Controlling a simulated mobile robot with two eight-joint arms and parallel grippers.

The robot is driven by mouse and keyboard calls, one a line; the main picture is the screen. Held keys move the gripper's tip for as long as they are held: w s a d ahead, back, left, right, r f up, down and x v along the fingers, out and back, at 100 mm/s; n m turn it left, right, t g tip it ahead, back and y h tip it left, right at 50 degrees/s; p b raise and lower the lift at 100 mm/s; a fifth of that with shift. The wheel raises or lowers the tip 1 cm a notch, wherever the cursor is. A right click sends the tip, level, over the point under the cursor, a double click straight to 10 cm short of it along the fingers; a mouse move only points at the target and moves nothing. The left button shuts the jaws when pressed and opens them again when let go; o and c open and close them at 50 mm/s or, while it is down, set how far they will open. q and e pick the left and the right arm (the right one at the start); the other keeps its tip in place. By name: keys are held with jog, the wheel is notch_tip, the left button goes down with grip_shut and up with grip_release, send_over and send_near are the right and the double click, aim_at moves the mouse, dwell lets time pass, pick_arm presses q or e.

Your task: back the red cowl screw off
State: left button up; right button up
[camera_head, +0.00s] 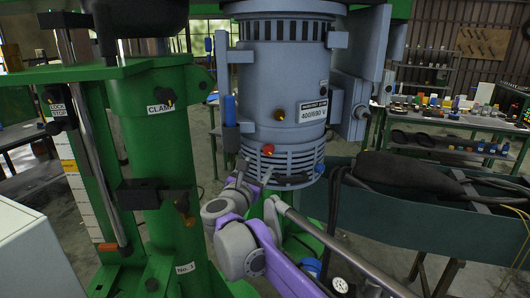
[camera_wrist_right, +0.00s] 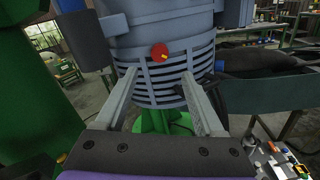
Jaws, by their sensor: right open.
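The red cowl screw (camera_head: 268,149) sits on the grey motor housing (camera_head: 285,85), just above the slotted cowl (camera_head: 280,168). In the right wrist view the red screw (camera_wrist_right: 159,52) has a small yellow mark and shows above and between my fingertips. My right gripper (camera_head: 257,171) is just below the screw, in front of the cowl. In the right wrist view its two fingers (camera_wrist_right: 160,76) are spread wide with nothing between them, and the screw looks apart from both. My left gripper is not in view.
A brass screw (camera_head: 279,115) and a blue one (camera_head: 320,169) are also on the motor. A green column (camera_head: 155,130) with a clamp stands at left. A dark green trough (camera_head: 400,212) holding black hose is at right. Benches with small parts (camera_head: 450,115) stand behind.

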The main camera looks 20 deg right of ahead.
aim_at(267, 152)
jog(key=p+x, duration=0.1)
jog(key=x, duration=0.8)
grip_shut()
